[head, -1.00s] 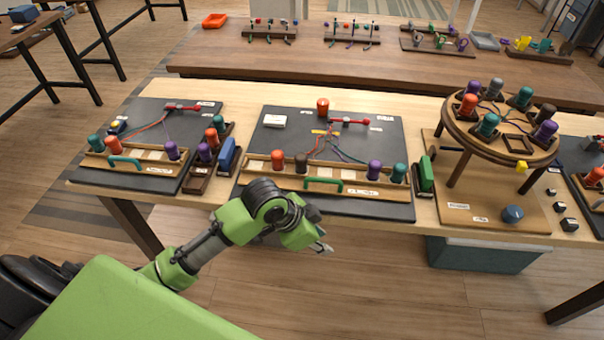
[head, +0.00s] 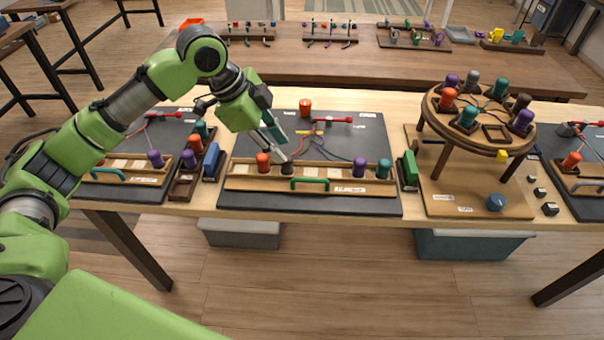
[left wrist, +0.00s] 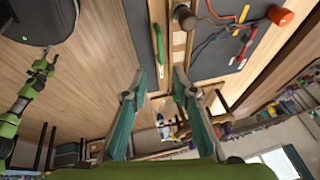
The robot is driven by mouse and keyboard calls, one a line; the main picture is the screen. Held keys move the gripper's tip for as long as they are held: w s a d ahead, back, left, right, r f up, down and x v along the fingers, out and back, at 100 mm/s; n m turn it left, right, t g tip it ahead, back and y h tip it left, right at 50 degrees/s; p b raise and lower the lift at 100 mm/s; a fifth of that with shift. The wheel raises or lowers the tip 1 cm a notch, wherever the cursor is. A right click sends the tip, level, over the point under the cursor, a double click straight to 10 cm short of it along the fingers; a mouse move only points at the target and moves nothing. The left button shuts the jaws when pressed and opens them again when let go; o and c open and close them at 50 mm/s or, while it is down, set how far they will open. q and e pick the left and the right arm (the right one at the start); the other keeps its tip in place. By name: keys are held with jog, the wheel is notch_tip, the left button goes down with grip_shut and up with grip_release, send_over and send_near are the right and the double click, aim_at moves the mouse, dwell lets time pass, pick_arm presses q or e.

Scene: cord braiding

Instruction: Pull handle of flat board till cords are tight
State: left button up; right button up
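The middle flat board (head: 245,204) is dark, with a wooden strip (head: 236,183) along its front holding orange, dark brown, purple and teal spools. A green handle (head: 310,185) is fixed to the strip; it also shows in the left wrist view (left wrist: 158,42). Coloured cords (head: 322,146) run from a red clamp at the back toward the spools, with visible curves. My left gripper (head: 277,143) hangs over the strip's left half, up and left of the handle. In the left wrist view its fingers (left wrist: 157,90) are apart and empty. What looks like my right gripper (left wrist: 42,66) is small there.
Similar boards stand left (head: 120,190) and right (head: 583,200). A blue block (head: 211,161) and a green block (head: 409,170) flank the middle board. A round wooden stand with spools (head: 475,140) is to the right.

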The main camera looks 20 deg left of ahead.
aim_at(305, 179)
pick_arm(q)
jog(key=p+x, duration=0.1)
jog(key=x, duration=1.2)
jog(key=shift+w+f, duration=0.2)
jog(key=shift+f, duration=0.05)
grip_shut()
